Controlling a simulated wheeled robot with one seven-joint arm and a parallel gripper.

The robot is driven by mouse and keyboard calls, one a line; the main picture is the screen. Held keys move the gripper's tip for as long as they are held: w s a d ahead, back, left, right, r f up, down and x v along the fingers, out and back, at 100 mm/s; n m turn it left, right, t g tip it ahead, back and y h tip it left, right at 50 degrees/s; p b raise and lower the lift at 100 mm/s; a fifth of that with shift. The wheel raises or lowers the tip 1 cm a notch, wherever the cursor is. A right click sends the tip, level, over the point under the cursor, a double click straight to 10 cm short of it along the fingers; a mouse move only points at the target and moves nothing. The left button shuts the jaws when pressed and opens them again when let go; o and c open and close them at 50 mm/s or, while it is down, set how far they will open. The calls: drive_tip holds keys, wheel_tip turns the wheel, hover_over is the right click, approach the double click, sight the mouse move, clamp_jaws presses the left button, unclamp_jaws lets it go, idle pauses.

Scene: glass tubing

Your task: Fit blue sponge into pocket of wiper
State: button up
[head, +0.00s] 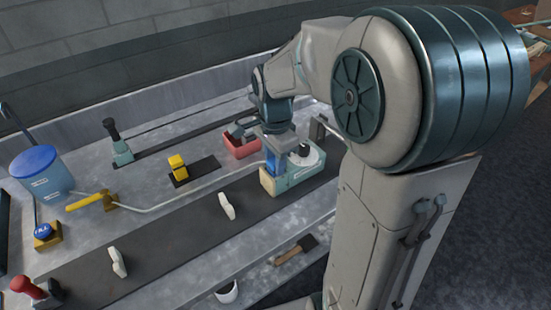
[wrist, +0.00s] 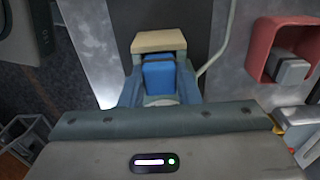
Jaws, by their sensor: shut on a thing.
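My gripper (wrist: 158,88) points down, with blue-grey fingers on either side of a blue block, the blue sponge (wrist: 159,73), and is shut on it. In the head view my gripper (head: 279,158) is low over a cream and teal box-like piece (head: 288,184) with a white round part (head: 309,156). The cream end of this piece (wrist: 158,41) shows just beyond the sponge in the wrist view. I cannot tell whether this piece is the wiper, or whether the sponge touches it. The sponge's underside is hidden.
A red open bin (head: 241,147) with grey pieces stands close behind my gripper. A black-handled tool (head: 117,143), a yellow block (head: 178,167) and a blue-lidded tub (head: 40,172) are to the left. White pieces (head: 227,206) lie on the dark strip, which has free room.

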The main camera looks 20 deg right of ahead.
drive_tip(key=shift+f, duration=0.15)
drive_tip(key=o, duration=0.9)
drive_tip(key=shift+o, duration=0.2)
wheel_tip(320, 180, up, 12)
drive_tip(key=s+f+n+t, duration=0.1)
drive_tip(key=s+f+n, duration=0.3)
drive_tip(key=s+n, duration=0.3)
drive_tip(key=s+f+n+t, duration=0.1)
drive_tip(key=s+f+n, duration=0.2)
drive_tip(key=s+n, duration=0.3)
drive_tip(key=shift+s+f+n+t+p, duration=0.3)
drive_tip(key=shift+s+f+n+t, duration=0.1)
drive_tip(key=shift+n, duration=0.2)
drive_tip(key=shift+d, duration=0.1)
